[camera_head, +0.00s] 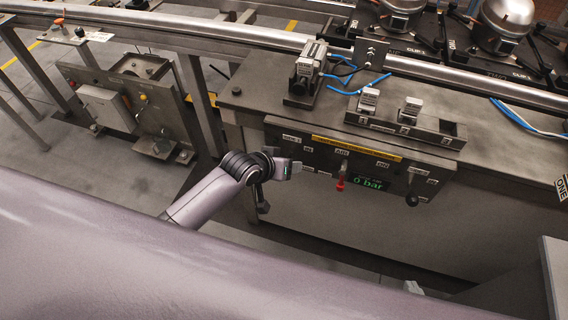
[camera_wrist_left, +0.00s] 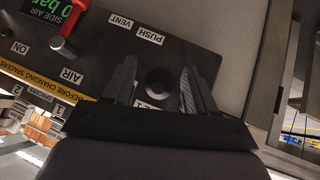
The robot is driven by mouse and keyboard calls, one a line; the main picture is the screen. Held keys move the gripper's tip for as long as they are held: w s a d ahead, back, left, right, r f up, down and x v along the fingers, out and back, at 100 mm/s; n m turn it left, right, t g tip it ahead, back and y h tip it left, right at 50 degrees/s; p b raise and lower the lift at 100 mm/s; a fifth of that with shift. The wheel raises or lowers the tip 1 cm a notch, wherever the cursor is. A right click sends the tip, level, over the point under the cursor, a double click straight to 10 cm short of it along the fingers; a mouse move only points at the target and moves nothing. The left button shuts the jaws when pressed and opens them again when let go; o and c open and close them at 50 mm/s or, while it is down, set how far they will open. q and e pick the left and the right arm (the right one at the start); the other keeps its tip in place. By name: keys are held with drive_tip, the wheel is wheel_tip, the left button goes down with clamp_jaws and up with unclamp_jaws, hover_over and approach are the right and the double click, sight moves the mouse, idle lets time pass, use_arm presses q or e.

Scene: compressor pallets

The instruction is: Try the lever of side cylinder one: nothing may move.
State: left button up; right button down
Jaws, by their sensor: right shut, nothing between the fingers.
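The dark control panel (camera_head: 385,160) is on the bench front. In the left wrist view, the round black knob of the lever by the label 1 (camera_wrist_left: 158,82) sits between the fingers of my left gripper (camera_wrist_left: 160,72). The fingers are apart; I cannot tell whether they touch the knob. In the head view my left gripper (camera_head: 275,182) is at the panel's left end and hides that lever. Of my right gripper (camera_head: 412,287), only a small pale piece seems to show past my foreground arm; it is shut and empty.
A red handle (camera_head: 341,178) is near mid-panel, beside the display (camera_head: 368,183) reading 0 bar. Another black lever (camera_head: 411,198) hangs at the panel's right end. A block tray (camera_head: 405,128) and blue hoses (camera_head: 360,86) lie on the bench above.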

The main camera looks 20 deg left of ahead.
use_arm(q)
drive_tip(key=p+v, duration=0.1)
drive_tip(key=v, duration=0.6)
idle(0.3)
idle(0.4)
drive_tip(key=s+a+f+m+t, duration=0.1)
drive_tip(key=s+a+f, duration=0.1)
drive_tip(key=s, duration=0.6)
drive_tip(key=s+a+f+m+t+y, duration=0.1)
drive_tip(key=s+a+f, duration=0.1)
drive_tip(key=s, duration=0.7)
drive_tip(key=shift+a+f, duration=0.35)
drive_tip(key=shift+f, duration=0.4)
